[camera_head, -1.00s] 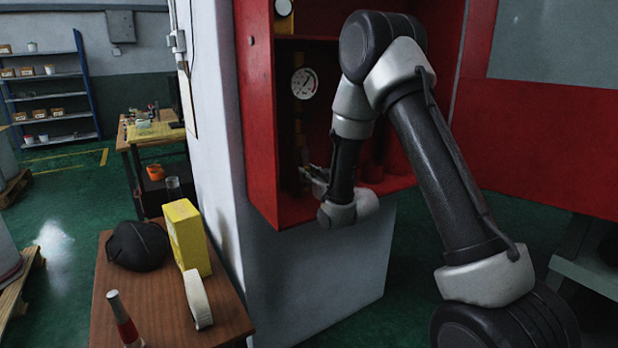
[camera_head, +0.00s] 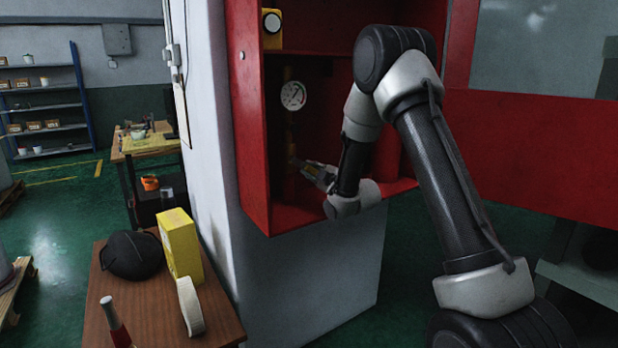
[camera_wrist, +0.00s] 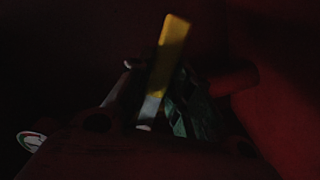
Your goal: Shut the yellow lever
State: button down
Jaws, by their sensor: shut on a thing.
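The yellow lever (camera_wrist: 168,55) shows in the dark wrist view as a flat yellow bar, standing tilted, with a paler metal part at its lower end. My gripper (camera_head: 314,172) reaches into the red cabinet, just right of the brass pipe (camera_head: 291,138) and below the round gauge (camera_head: 293,95). In the wrist view its fingers (camera_wrist: 155,105) are dark and close around the lever's lower part; it is shut on the lever. In the head view the lever is mostly hidden by the gripper, and the exact contact is too dark to see.
The red cabinet (camera_head: 247,130) has side walls, a shelf above and a floor close around my gripper. A red cylinder (camera_head: 388,155) stands behind my arm. The open red door (camera_head: 540,140) is at right. A wooden table (camera_head: 160,300) with several items stands at lower left.

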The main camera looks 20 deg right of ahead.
jog(key=shift+w+d+r+n, duration=0.1)
jog(key=shift+d+r+n, duration=0.1)
jog(key=shift+r+n, duration=0.75)
jog(key=shift+w+d+r+n, duration=0.1)
jog(key=shift+d+r+n, duration=0.25)
jog(key=shift+n, duration=1.05)
jog(key=shift+d+r+n, duration=0.1)
jog(key=shift+r+n, duration=0.7)
jog(key=shift+n, duration=0.35)
jog(key=c, duration=1.3)
grip_release()
jog(key=shift+r, duration=0.1)
jog(key=shift+s, duration=0.1)
jog(key=v, duration=1.1)
jog(key=shift+s+d, duration=0.15)
jog(key=shift+s, duration=0.2)
